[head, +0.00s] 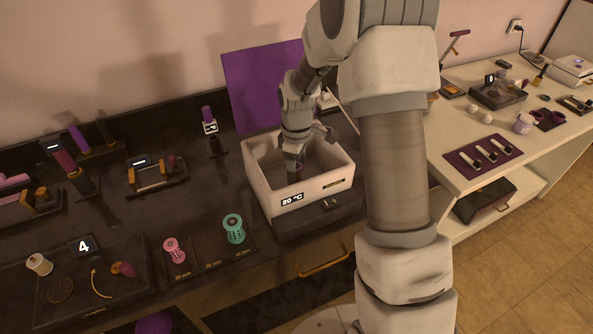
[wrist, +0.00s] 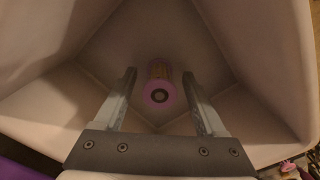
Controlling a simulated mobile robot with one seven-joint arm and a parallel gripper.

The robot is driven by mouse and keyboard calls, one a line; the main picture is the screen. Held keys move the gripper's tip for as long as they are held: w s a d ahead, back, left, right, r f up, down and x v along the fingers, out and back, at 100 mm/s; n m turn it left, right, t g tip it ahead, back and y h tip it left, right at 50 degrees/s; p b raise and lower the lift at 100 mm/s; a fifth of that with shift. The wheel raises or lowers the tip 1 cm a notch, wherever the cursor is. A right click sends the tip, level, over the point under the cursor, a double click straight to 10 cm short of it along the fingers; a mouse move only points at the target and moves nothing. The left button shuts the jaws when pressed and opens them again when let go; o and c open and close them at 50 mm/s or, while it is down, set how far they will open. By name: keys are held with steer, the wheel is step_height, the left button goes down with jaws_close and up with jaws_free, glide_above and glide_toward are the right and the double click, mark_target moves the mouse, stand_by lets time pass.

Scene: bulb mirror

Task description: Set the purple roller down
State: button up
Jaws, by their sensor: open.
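The purple roller (wrist: 159,92) stands in the white box in the wrist view, its end with a dark centre hole facing the camera. My gripper (wrist: 161,78) is open, with one finger on each side of the roller and a visible gap to both. In the head view my gripper (head: 294,160) reaches down inside the white box (head: 272,193), which has a "20 °C" display on its front. A small part of the roller (head: 298,167) shows there beside the fingers; the rest is hidden by the gripper and the box wall.
A purple lid (head: 262,82) stands raised behind the box. A pink spool (head: 174,250) and a teal spool (head: 233,229) stand on a marked board in front of the box at left. The box walls closely surround my gripper. A pale side table (head: 440,150) with small items is at right.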

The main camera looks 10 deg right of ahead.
mark_target(297, 166)
step_height(297, 166, up, 12)
steer(key=p, duration=0.1)
steer(key=s+r+m+t, duration=0.2)
steer(key=s+r+m, duration=0.2)
steer(key=s+r, duration=0.6)
steer(key=s+r+m+t, duration=0.3)
steer(key=s+m, duration=0.4)
steer(key=s, duration=0.7)
steer(key=shift+r+t, duration=0.3)
steer(key=shift+r, duration=0.2)
